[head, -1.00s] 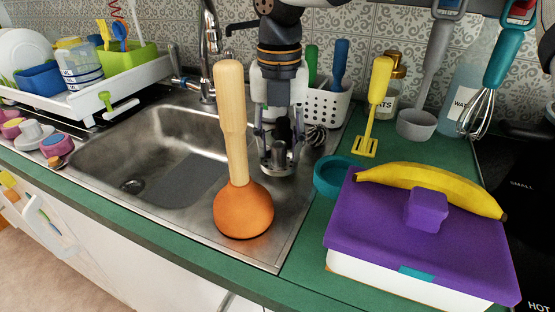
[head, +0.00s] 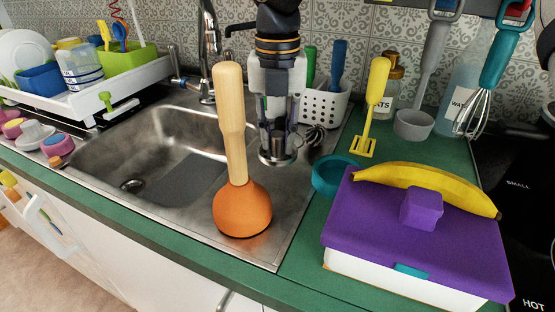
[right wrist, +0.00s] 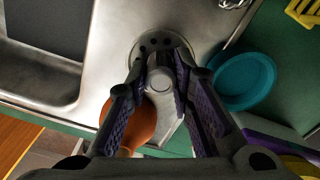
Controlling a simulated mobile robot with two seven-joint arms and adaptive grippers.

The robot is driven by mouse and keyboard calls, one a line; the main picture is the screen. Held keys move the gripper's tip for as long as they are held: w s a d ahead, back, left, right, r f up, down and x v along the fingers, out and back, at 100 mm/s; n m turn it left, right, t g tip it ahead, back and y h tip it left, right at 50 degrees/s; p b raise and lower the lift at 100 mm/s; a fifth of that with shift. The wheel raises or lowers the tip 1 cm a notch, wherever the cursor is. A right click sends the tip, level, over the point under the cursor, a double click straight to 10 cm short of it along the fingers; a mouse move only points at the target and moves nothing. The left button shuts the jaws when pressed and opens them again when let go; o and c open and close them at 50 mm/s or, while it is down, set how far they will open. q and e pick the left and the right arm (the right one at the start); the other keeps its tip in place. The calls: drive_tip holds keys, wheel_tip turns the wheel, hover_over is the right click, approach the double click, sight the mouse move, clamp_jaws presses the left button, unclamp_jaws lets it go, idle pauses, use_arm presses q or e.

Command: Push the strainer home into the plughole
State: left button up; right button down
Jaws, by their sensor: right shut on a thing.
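My right gripper (head: 278,138) hangs over the metal drainboard, right of the basin. It is shut on the grey metal strainer (head: 277,160), whose round lower end shows below the fingers. In the right wrist view the gripper (right wrist: 164,75) grips its pale upright knob, and the strainer's disc with several dark holes (right wrist: 146,48) shows beyond. The plughole (head: 132,185) is a dark round opening in the basin floor (head: 180,180), well to the left of the strainer. My left gripper is not in view.
A plunger (head: 240,208) with an orange cup stands in front of the gripper. To the right are a teal ring-shaped dish (head: 328,178) and a purple-lidded box (head: 380,230) with a banana. The faucet (head: 207,60) rises behind the basin. A white basket (head: 330,103) stands behind.

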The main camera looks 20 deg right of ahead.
sight(277, 133)
drive_tip(key=shift+r, duration=2)
